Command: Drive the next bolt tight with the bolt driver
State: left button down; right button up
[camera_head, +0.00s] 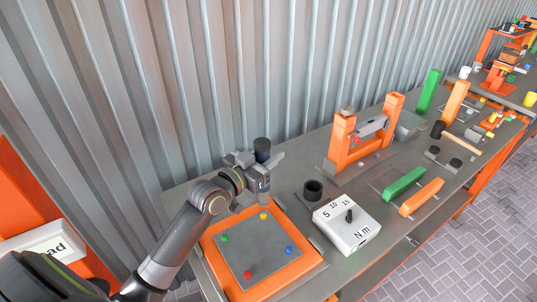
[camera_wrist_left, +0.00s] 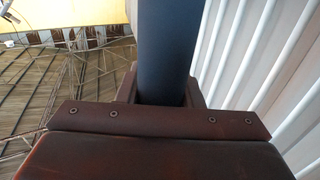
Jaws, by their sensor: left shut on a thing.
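My left gripper (camera_head: 262,172) is shut on the bolt driver (camera_head: 262,146), a dark upright cylinder. In the left wrist view the driver (camera_wrist_left: 168,45) stands between the jaws. The driver is over the back corner of an orange-framed grey plate (camera_head: 252,252). Its lower end is near the yellow bolt (camera_head: 263,216); I cannot tell whether they touch. The plate also has a green bolt (camera_head: 225,238), a blue bolt (camera_head: 289,250) and a red bolt (camera_head: 248,274), one near each other corner. My right gripper is not in view.
A white torque box with a dial (camera_head: 347,222) and a black cup-like holder (camera_head: 313,190) stand right of the plate. Beyond are an orange-posted stand (camera_head: 343,145), a green bar (camera_head: 404,184) and an orange bar (camera_head: 421,197). A corrugated wall (camera_head: 200,80) rises behind the bench.

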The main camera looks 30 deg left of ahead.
pick_arm(q)
notch_tip(320, 180, down, 6)
jog(key=b, duration=0.5)
jog(key=shift+r, duration=0.25)
